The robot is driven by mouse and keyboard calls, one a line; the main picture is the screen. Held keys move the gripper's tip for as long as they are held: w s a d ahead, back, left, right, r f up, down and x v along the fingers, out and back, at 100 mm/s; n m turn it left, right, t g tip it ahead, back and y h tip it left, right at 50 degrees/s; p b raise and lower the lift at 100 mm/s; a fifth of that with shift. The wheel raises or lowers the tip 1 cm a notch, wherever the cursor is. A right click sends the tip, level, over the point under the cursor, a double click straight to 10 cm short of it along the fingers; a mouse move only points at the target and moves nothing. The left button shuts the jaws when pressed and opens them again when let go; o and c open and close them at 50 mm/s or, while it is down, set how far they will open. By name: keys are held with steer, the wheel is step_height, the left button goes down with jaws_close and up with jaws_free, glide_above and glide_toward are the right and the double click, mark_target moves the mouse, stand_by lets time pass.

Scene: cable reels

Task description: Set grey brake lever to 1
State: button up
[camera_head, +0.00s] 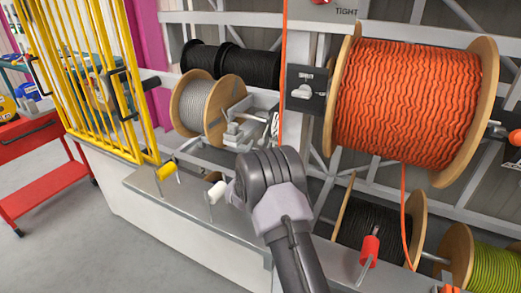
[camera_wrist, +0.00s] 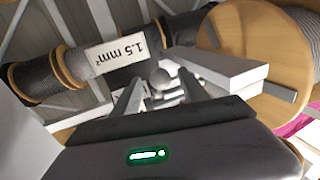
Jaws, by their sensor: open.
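My gripper (camera_head: 240,128) is in front of the grey cable reel's right side in the head view. In the wrist view, my gripper (camera_wrist: 160,95) is open, with a finger on each side of a round grey knob (camera_wrist: 160,77). The knob looks like the end of the grey brake lever; I cannot tell whether the fingers touch it. The lever's plate and its marks are mostly hidden by my gripper in the head view. The grey cable reel (camera_head: 190,103) has wooden flanges; its flange (camera_wrist: 250,45) fills the wrist view's upper right.
A large orange reel (camera_head: 410,105) stands at the right, beside a dark plate with a pale lever (camera_head: 303,90). Black reels (camera_head: 235,65) are behind. Yellow (camera_head: 166,170), white (camera_head: 217,192) and red (camera_head: 370,248) handles rise below.

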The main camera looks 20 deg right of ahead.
steer(key=shift+w+d, duration=0.3)
steer(key=shift+w, duration=0.1)
jaws_close()
stand_by(1.2)
